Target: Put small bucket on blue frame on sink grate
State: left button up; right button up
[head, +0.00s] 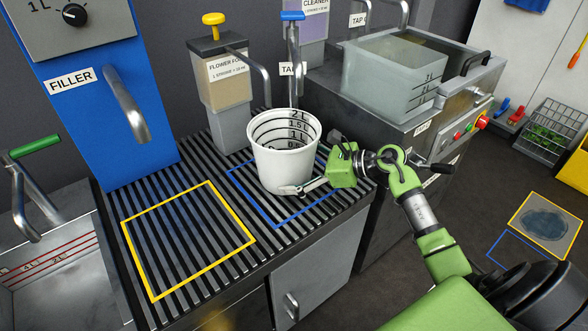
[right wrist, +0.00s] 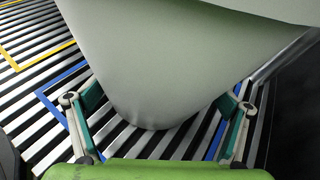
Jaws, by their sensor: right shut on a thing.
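The small white bucket (head: 283,165) is upright, with litre marks inside, over the blue frame (head: 258,217) on the sink grate (head: 190,205). It hides part of the frame. I cannot tell whether its base touches the grate or is slightly above it. My right gripper (head: 300,188) is shut on the bucket low on its near side. In the right wrist view the gripper's fingers (right wrist: 163,103) lie on both sides of the bucket (right wrist: 165,55), and blue frame lines (right wrist: 62,82) show beside it. My left gripper is not in view.
A yellow frame (head: 206,268) lies empty on the grate to the left. Behind stand the flower food dispenser (head: 228,85) and a blue-handled tap (head: 292,55). A blue filler (head: 95,110) with a spout is at left. A steel basin with a clear tank (head: 400,75) is right.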

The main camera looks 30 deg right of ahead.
jog(key=shift+r, duration=0.1)
jog(key=o, duration=0.9)
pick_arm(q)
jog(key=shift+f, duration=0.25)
pick_arm(e)
jog(key=shift+r, duration=0.1)
jog(key=v, duration=1)
jog(key=shift+s+d+p, duration=0.2)
jog(key=shift+s+p, duration=0.1)
jog(key=shift+p, duration=0.05)
jog(key=shift+s+d+r, duration=0.35)
jog(key=shift+s+d, duration=0.05)
jog(key=shift+s, duration=0.05)
